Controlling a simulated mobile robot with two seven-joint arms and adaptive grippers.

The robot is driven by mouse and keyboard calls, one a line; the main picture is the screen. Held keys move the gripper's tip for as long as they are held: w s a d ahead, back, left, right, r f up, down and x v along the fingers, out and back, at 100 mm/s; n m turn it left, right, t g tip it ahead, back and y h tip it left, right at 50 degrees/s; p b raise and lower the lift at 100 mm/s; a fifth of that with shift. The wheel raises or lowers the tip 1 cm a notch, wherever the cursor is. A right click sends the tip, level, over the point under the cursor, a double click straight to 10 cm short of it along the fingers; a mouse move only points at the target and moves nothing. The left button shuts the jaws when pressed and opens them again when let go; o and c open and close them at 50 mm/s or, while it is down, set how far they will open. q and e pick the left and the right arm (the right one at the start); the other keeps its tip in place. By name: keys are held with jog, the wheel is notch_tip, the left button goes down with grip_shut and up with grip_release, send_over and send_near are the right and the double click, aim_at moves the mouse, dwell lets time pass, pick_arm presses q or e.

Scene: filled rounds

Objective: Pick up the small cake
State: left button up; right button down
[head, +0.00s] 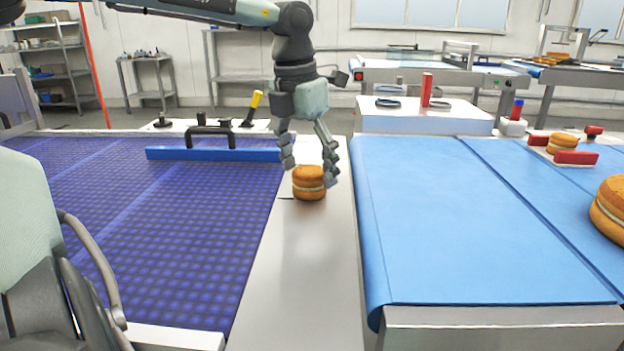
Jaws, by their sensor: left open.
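The small cake (309,184) is a round, golden-brown sandwich with a pale filling line. It sits on the bare metal strip (297,262) between the two belts. My left gripper (309,174) points down over it with its fingers spread. One finger is on the cake's left and one on its right, and the right finger looks close to its side. I cannot tell whether either finger touches the cake.
A purple belt (170,230) lies left, with a blue bar (213,155) across it. A blue belt (450,230) lies right. A larger cake (609,208) is at the right edge, and another cake (562,144) stands by red blocks (576,157). The metal strip's near part is clear.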

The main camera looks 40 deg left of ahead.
pick_arm(q)
notch_tip(320, 180, down, 2)
jog(key=shift+w, duration=0.15)
jog(key=c, duration=0.9)
jog(key=shift+o, duration=0.2)
jog(key=shift+r, duration=0.2)
